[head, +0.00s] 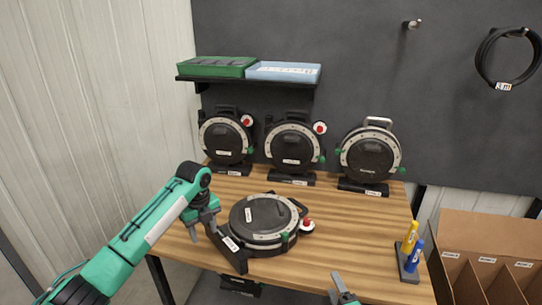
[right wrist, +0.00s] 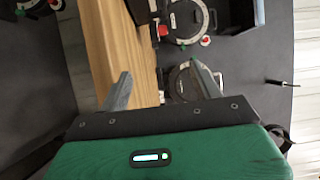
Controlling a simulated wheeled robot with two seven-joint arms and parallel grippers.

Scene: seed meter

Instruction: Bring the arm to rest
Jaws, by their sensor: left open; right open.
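My left gripper (head: 204,228) is at the end of the green arm from the left, open, its fingers pointing down. It is just left of a round black seed meter (head: 262,214) that lies on the wooden table (head: 330,262), close to a black labelled stand (head: 230,250). I cannot tell whether it touches the stand. My right gripper (head: 343,292) shows only partly at the bottom edge of the head view. In the right wrist view its fingers (right wrist: 162,84) are spread, with nothing between them.
Three seed meters (head: 226,138) (head: 292,145) (head: 370,155) stand upright along the table's back. A shelf above holds a green box (head: 215,66) and a blue box (head: 284,71). Yellow and blue markers (head: 410,237) stand at the right. A cardboard bin (head: 487,232) is beside the table.

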